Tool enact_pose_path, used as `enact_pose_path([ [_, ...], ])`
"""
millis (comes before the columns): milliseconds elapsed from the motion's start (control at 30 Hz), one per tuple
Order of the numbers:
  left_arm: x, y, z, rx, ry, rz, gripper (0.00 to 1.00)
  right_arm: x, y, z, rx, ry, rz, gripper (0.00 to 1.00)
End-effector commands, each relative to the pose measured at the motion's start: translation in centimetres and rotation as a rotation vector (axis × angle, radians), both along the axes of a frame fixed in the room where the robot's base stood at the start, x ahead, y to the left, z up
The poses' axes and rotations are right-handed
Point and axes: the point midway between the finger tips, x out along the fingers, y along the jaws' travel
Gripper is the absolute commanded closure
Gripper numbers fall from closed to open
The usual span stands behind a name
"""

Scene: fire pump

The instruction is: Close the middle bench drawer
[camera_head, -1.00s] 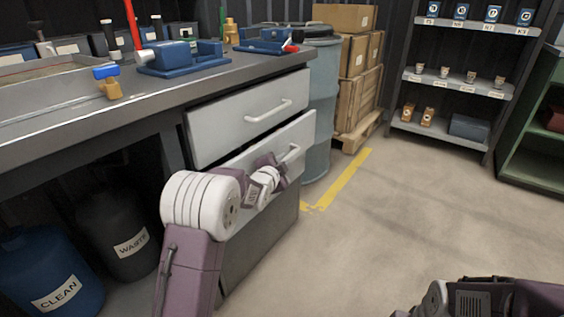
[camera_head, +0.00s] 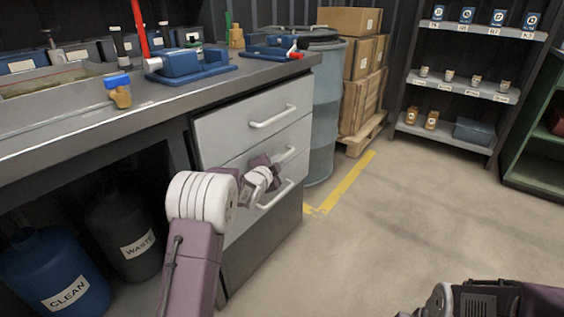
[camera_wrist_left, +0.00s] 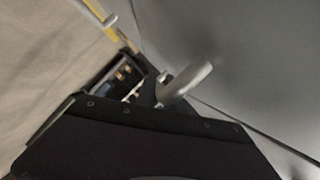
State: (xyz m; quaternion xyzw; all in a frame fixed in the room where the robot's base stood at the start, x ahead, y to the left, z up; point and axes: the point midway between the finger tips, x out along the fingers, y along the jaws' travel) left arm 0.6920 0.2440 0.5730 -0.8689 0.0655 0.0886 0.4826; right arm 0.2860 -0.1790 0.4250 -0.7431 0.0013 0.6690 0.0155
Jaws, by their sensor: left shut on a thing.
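The middle bench drawer (camera_head: 297,136) is a light grey front below the top drawer. It looks flush or nearly flush with the top drawer. Its bar handle (camera_head: 288,156) is partly covered by my left gripper (camera_head: 274,168). The gripper is shut on this handle. In the left wrist view a pale curved handle end (camera_wrist_left: 187,84) stands out from the grey drawer front (camera_wrist_left: 235,45), at the edge of the dark gripper body.
The top drawer (camera_head: 225,130) is shut, with a bar handle. A lower handle (camera_head: 277,195) shows beneath my gripper. A grey-blue barrel (camera_head: 325,110) and stacked boxes (camera_head: 365,60) stand right of the bench. The floor (camera_head: 400,210) in front is clear.

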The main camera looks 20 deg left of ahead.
Motion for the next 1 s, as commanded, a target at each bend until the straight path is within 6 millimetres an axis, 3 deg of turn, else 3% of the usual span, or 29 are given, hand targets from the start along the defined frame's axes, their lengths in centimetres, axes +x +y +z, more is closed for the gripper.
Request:
enact_pose_path([
  [167, 0.1, 0.4, 0.2, 0.002, -0.006, 0.007, 1.00, 0.0, 0.0, -0.1, 0.000, 0.000, 0.000, 1.00],
  [200, 0.1, 0.4, 0.2, 0.002, -0.006, 0.007, 0.85, 0.0, 0.0, -0.1, 0.000, 0.000, 0.000, 1.00],
  [233, 0.1, 0.4, 0.3, 0.002, -0.007, 0.008, 0.78, 0.0, 0.0, -0.1, 0.000, 0.000, 0.000, 1.00],
  [567, -0.5, 0.4, 0.4, 0.001, -0.002, 0.007, 0.78, 0.0, 0.0, 0.3, 0.000, 0.000, 0.000, 1.00],
  [1000, -7.1, 0.4, 2.2, 0.003, -0.006, 0.005, 0.78, 0.0, 0.0, 3.6, 0.000, 0.000, 0.000, 1.00],
])
